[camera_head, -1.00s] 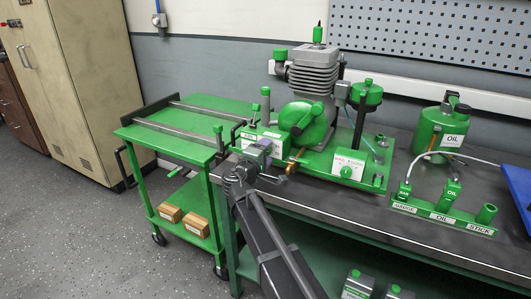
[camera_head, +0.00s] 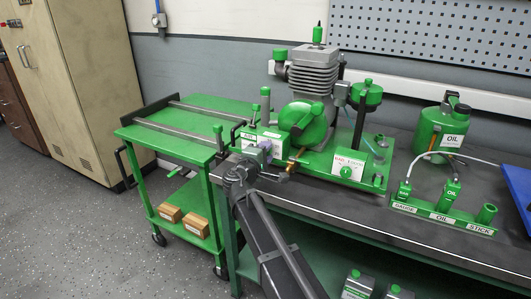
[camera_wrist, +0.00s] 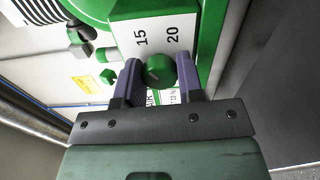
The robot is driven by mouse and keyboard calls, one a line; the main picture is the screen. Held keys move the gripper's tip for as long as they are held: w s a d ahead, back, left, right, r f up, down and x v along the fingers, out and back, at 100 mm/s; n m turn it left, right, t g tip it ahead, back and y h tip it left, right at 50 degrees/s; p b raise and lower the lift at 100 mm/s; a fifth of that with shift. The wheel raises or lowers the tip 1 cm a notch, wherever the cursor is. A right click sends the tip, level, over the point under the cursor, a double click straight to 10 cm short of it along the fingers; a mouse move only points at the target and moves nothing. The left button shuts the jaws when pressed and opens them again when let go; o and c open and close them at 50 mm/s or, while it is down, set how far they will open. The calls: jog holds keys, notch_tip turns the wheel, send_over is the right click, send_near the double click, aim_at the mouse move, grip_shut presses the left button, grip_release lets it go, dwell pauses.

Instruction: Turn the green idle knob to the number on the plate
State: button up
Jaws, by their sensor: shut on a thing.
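The green knob (camera_wrist: 158,70) sits between the two purple fingers of my gripper (camera_wrist: 160,76) in the wrist view. My gripper is shut on it, one finger on each side. A pale pointer line shows on the knob's face. The white dial face (camera_wrist: 150,32) beside it carries the numbers 15 and 20, seen sideways. Part of a lettered label (camera_wrist: 168,97) shows below the knob, mostly hidden by the gripper. In the head view my gripper (camera_head: 266,148) is at the front of the white-faced green box (camera_head: 250,134), and the knob cannot be made out.
The engine (camera_head: 313,80) stands behind the box. A second white panel with a green knob (camera_head: 346,172) is to the right. An oil can (camera_head: 443,128) and a labelled rack (camera_head: 443,215) stand farther right. A green cart (camera_head: 180,125) adjoins the bench's left end.

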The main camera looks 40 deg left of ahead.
jog(key=n, duration=0.5)
jog(key=shift+n, duration=0.4)
jog(key=n, duration=0.5)
dwell(0.4)
jog(key=o, duration=0.9)
jog(key=s+d, duration=0.1)
jog(key=s, duration=0.9)
jog(key=shift+s+d, duration=0.2)
jog(key=shift+s, duration=0.2)
